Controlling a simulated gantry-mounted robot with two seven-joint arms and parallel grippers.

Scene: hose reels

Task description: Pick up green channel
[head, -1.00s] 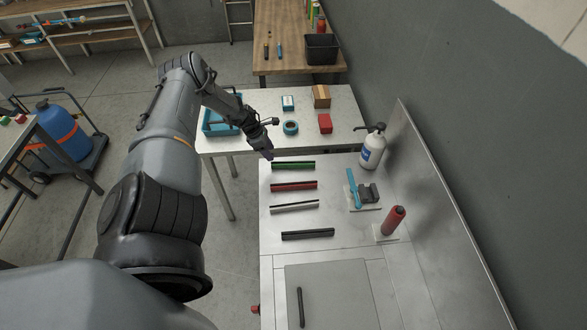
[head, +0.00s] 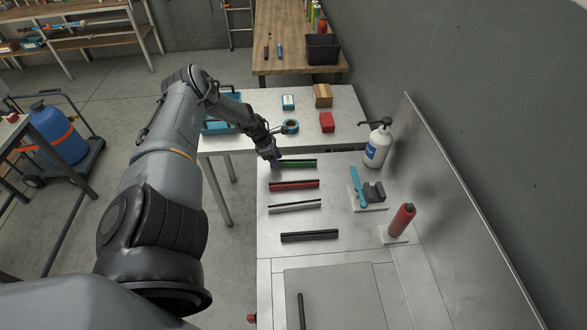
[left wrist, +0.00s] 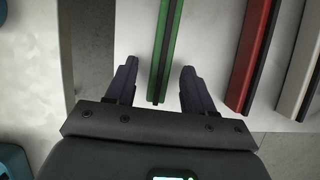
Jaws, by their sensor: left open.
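The green channel (head: 299,163) is a long, thin strip with a dark groove, lying at the far end of the metal worktop. My left gripper (head: 277,161) is at its left end in the head view. In the left wrist view the open fingers (left wrist: 157,92) stand on either side of the near end of the green channel (left wrist: 168,45), with a gap on both sides. I cannot tell whether the fingertips are level with the channel or above it. My right gripper is not in view.
A red channel (head: 294,185), a white channel (head: 295,206) and a black channel (head: 309,236) lie in a row nearer on the worktop. A white pump bottle (head: 376,148), a blue-handled tool (head: 357,186) and a red bottle (head: 402,219) stand to the right, before a metal backsplash.

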